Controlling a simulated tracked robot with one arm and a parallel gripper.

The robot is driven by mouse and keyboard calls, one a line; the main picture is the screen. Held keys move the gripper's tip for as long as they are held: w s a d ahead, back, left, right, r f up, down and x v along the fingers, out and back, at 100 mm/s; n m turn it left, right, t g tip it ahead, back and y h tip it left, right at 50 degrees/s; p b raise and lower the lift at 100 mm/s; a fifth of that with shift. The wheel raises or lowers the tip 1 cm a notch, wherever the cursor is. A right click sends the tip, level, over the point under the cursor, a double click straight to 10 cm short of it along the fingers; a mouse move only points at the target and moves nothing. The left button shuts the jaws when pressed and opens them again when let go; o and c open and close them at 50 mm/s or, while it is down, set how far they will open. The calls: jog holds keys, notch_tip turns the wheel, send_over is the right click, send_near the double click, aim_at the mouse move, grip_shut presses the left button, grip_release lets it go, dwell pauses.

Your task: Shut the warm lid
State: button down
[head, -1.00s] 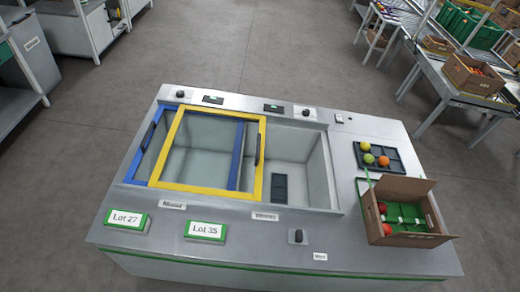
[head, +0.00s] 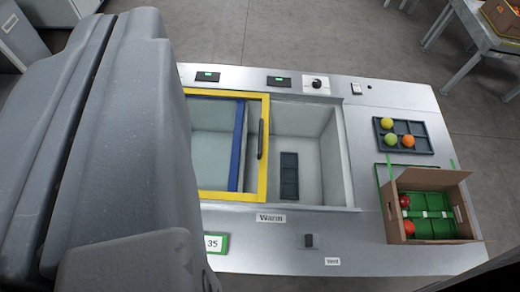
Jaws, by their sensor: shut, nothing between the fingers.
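The Warm label (head: 271,218) sits on the bench top in front of the right-hand well (head: 304,135), which is mostly uncovered. A yellow-framed sliding lid (head: 232,197) with a dark upright handle (head: 261,139) on its right bar lies over the left well. A blue-framed lid (head: 237,150) overlaps it, and its right bar shows through the yellow frame. The left ends of both lids are hidden behind a large grey part of my arm. A dark slotted tray (head: 289,176) lies on the floor of the right-hand well. My gripper's fingers do not show.
A dark divided tray (head: 424,145) with several round fruits stands at the right. A cardboard box (head: 438,178) with red fruits in green inserts stands before it. A black knob (head: 309,240), a Vent label (head: 332,261) and back controls (head: 317,84) are on the bench.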

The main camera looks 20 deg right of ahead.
jog(key=w+d+f+g+h+b, duration=0.15)
jog(key=w+f+g, duration=0.25)
jog(key=w+f, duration=1.1)
jog(key=m+g+h+b, duration=0.2)
jog(key=g+h+b, duration=0.3)
jog(key=g, duration=0.2)
send_over(246, 161)
jog(key=s+a, duration=0.3)
jog(key=a, duration=0.5)
notch_tip(246, 161, down, 47)
jog(key=b+x, duration=0.1)
jog(key=x, duration=0.6)
jog(key=b+x, duration=0.1)
jog(key=x, duration=0.2)
jog(key=shift+s+d+f+b, duration=0.15)
jog(key=shift+f+b, duration=0.15)
jog(key=shift+f, duration=0.15)
jog(key=shift+s+d+r+m+b, duration=0.15)
jog(key=shift+d+m+b, duration=0.2)
jog(key=shift+d, duration=1.6)
